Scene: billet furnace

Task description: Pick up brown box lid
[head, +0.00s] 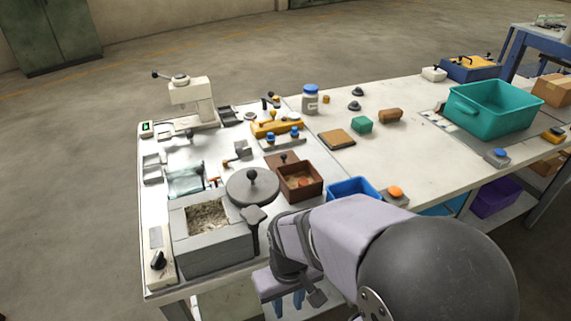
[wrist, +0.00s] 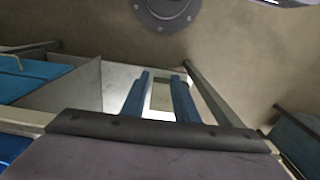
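The brown box (head: 300,182) stands open on the bench, with sandy contents and a small orange-red item inside. A brown panel with a dark knob (head: 283,159) is at its back edge and looks like its lid; whether it is hinged or loose I cannot tell. My gripper (head: 287,301) is low at the bench's front edge, apart from the box and the panel. In the wrist view my gripper (wrist: 160,76) shows two blue fingers apart with nothing between them. The box and panel do not show in the wrist view.
A round grey lid (head: 252,188) and a grey bin of chips (head: 212,247) stand left of the box. A blue bin (head: 352,188) and an orange button (head: 396,193) are to the right. A flat tan plate (head: 337,139) lies behind. A teal crate (head: 491,110) stands far right.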

